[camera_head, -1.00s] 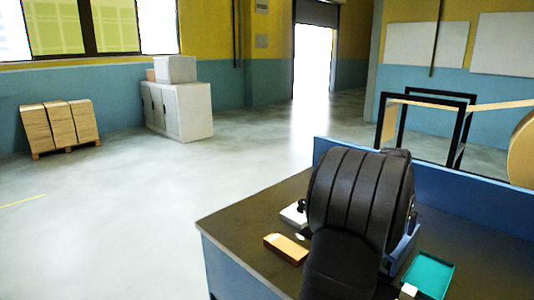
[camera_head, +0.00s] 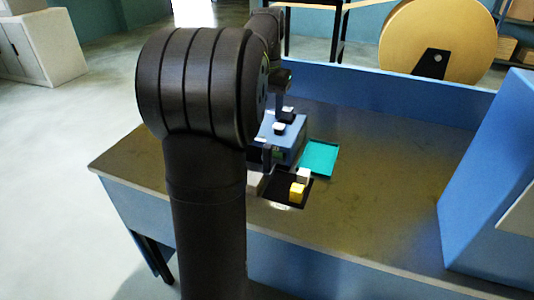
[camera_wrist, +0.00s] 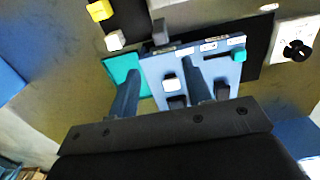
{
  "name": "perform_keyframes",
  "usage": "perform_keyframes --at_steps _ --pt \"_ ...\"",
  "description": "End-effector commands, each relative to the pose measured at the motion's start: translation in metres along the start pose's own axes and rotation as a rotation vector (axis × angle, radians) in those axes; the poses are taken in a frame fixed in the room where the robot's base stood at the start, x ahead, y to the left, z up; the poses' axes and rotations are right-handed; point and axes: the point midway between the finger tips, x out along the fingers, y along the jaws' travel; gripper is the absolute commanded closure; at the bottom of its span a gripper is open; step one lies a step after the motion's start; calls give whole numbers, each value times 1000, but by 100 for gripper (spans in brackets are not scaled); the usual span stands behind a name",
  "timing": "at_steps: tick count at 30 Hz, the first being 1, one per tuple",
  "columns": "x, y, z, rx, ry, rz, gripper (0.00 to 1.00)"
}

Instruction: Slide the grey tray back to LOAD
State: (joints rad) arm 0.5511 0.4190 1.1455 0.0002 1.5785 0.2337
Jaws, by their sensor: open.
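My gripper (camera_wrist: 160,66) is open. In the wrist view its two dark fingers are well apart above a blue box (camera_wrist: 222,70) with a white and a dark button on top, and nothing is held. A light grey surface (camera_wrist: 180,9), which looks like the grey tray, shows at the top edge of that view, with an upright grey post (camera_wrist: 160,32) beside it. My arm hides most of the tray there, and I cannot read a LOAD mark.
A teal tray (camera_head: 320,158) lies right of the box. A yellow cube (camera_head: 297,192) and a whitish cube (camera_head: 304,175) sit near a dark mat (camera_head: 275,197). A white block with a black knob (camera_wrist: 295,46) is at the box's other side. The bench's right middle is clear.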

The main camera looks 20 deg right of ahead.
Motion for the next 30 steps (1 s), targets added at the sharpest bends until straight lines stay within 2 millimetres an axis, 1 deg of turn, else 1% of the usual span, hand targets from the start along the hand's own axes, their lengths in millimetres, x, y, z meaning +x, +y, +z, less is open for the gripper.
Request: perform_keyframes --at_steps 1,12,18,21,24,30 --pt "10 0 1 0 -3 1 55" --pt "92 0 0 0 -3 1 55" --pt "130 0 0 0 -1 1 55" --pt "143 0 0 0 -1 0 55" --pt "152 0 0 0 0 0 55" --pt "157 0 0 0 2 0 55"
